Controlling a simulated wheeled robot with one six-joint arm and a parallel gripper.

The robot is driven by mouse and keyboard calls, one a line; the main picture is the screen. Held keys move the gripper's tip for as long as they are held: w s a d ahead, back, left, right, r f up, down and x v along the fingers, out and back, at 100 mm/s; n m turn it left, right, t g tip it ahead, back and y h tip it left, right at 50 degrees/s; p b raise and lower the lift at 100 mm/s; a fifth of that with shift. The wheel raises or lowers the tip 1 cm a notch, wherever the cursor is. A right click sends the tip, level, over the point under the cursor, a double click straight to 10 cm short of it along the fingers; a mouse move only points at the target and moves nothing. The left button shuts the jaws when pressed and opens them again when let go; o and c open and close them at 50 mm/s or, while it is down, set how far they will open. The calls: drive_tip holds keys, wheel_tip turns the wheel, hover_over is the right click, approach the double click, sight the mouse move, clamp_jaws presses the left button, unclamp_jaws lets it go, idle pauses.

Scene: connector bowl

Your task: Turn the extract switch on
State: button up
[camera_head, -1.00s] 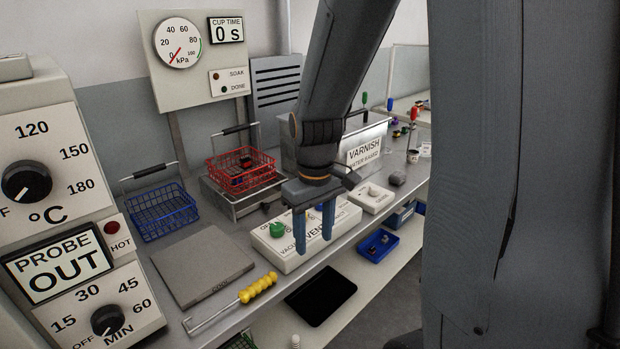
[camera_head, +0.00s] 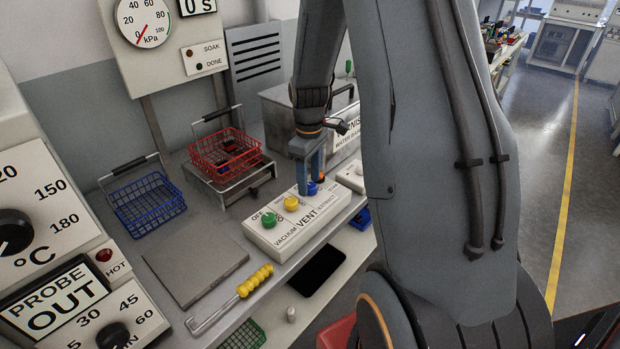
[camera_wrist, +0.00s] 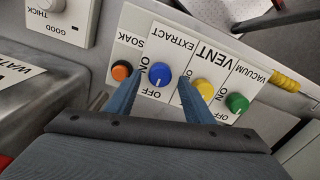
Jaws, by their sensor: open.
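The extract switch is a round blue knob (camera_wrist: 160,74) on the white switch panel (camera_head: 290,242), under the label EXTRACT. In the wrist view its small white mark appears to point toward OFF. My gripper (camera_wrist: 161,77) is open and points down over the panel, with one finger on each side of the blue knob. In the head view my gripper (camera_head: 310,187) partly hides the blue knob (camera_head: 312,188). I cannot tell whether the fingers touch it.
A yellow knob (camera_wrist: 203,90) and a green knob (camera_wrist: 237,103) sit on one side of the blue knob, an orange one (camera_wrist: 121,71) on the other. The varnish tank (camera_head: 285,110) stands behind. Red (camera_head: 225,155) and blue (camera_head: 148,205) baskets are left.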

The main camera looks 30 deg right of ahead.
drive_tip(key=shift+d+f, duration=0.1)
drive_tip(key=shift+f, duration=0.3)
drive_tip(key=shift+c, duration=0.5)
drive_tip(key=c, duration=1)
drive_tip(key=shift+o, duration=0.3)
